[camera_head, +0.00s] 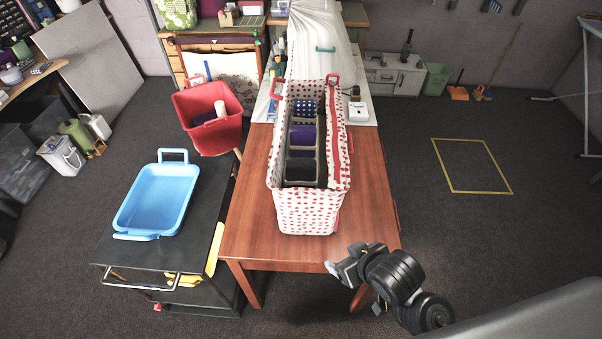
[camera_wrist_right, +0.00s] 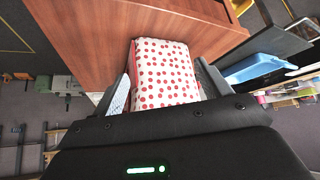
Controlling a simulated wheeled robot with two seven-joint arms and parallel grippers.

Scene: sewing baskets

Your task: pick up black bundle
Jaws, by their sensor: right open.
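A white fabric basket with red dots (camera_head: 308,212) stands on the wooden table (camera_head: 250,225). Inside it is a dark divided insert (camera_head: 303,172) holding a navy dotted roll (camera_head: 304,109) and a purple roll (camera_head: 303,134). I cannot clearly make out a black bundle; the inside is dark and partly hidden by the walls. My right gripper (camera_head: 336,268) is open at the table's front edge, in front of and apart from the basket. In the right wrist view the basket's dotted wall (camera_wrist_right: 165,70) shows between its fingers, and nothing is held. My left gripper is out of view.
A blue tray (camera_head: 155,198) sits on the black cart (camera_head: 185,245) to the left. A red bin (camera_head: 208,118) stands behind the cart. A white draped cloth (camera_head: 320,45) rises behind the basket. The floor at right, around a yellow outline (camera_head: 470,166), is clear.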

